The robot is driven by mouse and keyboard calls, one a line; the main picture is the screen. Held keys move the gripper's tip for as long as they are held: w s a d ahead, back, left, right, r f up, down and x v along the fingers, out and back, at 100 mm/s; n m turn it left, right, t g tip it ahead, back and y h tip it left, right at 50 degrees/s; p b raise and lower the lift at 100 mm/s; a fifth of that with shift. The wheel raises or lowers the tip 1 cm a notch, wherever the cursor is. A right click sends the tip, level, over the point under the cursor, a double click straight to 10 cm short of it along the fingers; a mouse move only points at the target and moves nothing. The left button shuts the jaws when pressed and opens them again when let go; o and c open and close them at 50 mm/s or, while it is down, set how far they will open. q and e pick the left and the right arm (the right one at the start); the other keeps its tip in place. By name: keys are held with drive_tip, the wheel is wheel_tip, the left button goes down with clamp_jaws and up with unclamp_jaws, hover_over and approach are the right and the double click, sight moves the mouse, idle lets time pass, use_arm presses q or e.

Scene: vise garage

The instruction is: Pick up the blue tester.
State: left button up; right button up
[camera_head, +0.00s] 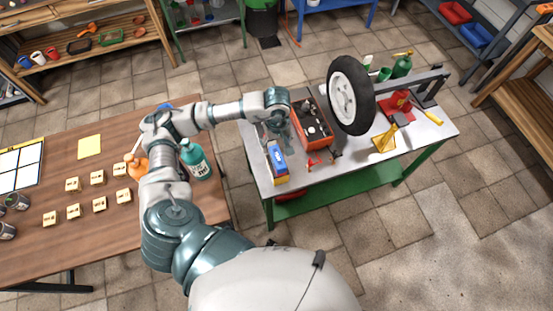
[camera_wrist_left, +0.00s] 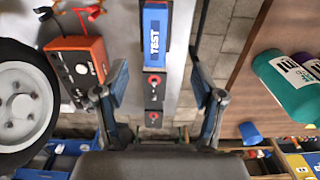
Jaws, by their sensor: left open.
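The blue tester (camera_head: 275,155) lies near the left edge of the grey-topped workbench, with a yellow part at its near end. In the left wrist view the tester (camera_wrist_left: 155,27) is blue with "TEST" on its face, at the top centre. My left gripper (camera_head: 278,128) is at the tester's far end in the head view. In the left wrist view my left gripper (camera_wrist_left: 158,78) is open, with its fingers apart on either side of the line of the tester. Nothing is held between them. Whether they touch anything cannot be told. My right gripper is not in view.
An orange box (camera_head: 313,128) stands just right of the tester. A wheel (camera_head: 350,95), a yellow stand (camera_head: 384,138) and a red tool (camera_head: 397,103) are farther right. A teal bottle (camera_head: 195,160) stands on the wooden table (camera_head: 110,240) at left, across a floor gap.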

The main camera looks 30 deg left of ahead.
sight(279, 162)
use_arm(q)
drive_tip(key=f, duration=0.6)
drive_tip(key=d+f+p, duration=0.1)
drive_tip(key=f, duration=0.2)
drive_tip(key=shift+f, duration=0.4)
drive_tip(key=f, duration=0.3)
drive_tip(key=f+p, duration=0.1)
drive_tip(key=f, duration=0.1)
drive_tip(key=shift+w+a+f, duration=0.2)
drive_tip(key=shift+a+f, duration=0.05)
drive_tip(key=shift+f, duration=0.05)
drive_tip(key=shift+d, duration=0.15)
drive_tip(key=c, duration=0.6)
clamp_jaws()
